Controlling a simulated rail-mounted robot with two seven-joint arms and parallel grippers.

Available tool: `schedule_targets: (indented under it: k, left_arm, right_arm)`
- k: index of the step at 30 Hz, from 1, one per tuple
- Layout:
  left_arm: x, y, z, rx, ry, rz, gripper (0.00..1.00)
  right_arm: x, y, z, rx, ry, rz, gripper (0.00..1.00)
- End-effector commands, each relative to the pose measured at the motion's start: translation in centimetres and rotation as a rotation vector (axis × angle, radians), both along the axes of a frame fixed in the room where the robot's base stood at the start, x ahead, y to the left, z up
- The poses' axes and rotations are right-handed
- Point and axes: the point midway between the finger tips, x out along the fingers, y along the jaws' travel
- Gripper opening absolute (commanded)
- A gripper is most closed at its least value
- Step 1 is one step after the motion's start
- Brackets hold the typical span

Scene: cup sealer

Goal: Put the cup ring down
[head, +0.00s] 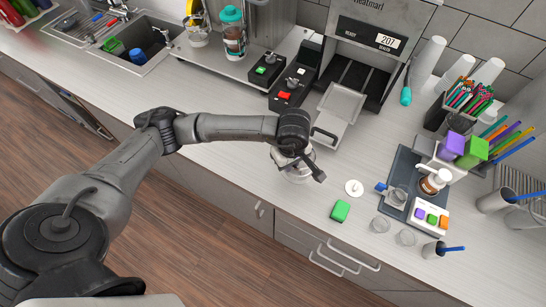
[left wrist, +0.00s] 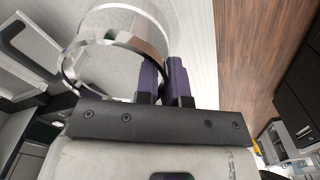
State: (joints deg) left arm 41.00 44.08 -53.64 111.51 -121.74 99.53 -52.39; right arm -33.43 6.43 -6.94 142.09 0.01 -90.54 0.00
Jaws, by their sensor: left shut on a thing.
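My left gripper (head: 300,162) is over the counter, left of the white round lid (head: 354,188). In the left wrist view its two purple fingers (left wrist: 164,78) are close together and shut on the wall of the cup ring. The cup ring (left wrist: 72,68) is a clear, shiny round band; it extends to the left of the fingers. In the head view the cup ring (head: 297,177) shows only partly under the gripper. I cannot tell whether it touches the counter. My right gripper is not in view.
A green block (head: 340,210) lies right of the gripper near the counter's front edge. The sealing machine (head: 372,45) with its pulled-out tray (head: 340,104) stands behind.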

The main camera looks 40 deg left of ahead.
Motion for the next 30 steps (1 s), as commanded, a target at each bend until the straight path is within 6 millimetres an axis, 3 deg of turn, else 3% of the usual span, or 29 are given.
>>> schedule_targets:
  k: [6,12,20,30]
  left_arm:
    - [0.1,4.6,-2.5,0.002,0.003,0.002,0.0]
    - [0.3,7.2,-4.2,0.0,0.0,-0.002,0.0]
    - [0.4,8.2,-5.2,-0.001,-0.001,-0.004,0.0]
    - [0.4,8.2,-8.7,0.0,-0.001,-0.004,0.0]
  right_arm:
    - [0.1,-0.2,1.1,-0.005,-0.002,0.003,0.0]
    - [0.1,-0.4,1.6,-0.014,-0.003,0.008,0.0]
    - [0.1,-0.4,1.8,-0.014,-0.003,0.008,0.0]
    - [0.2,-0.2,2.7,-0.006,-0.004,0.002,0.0]
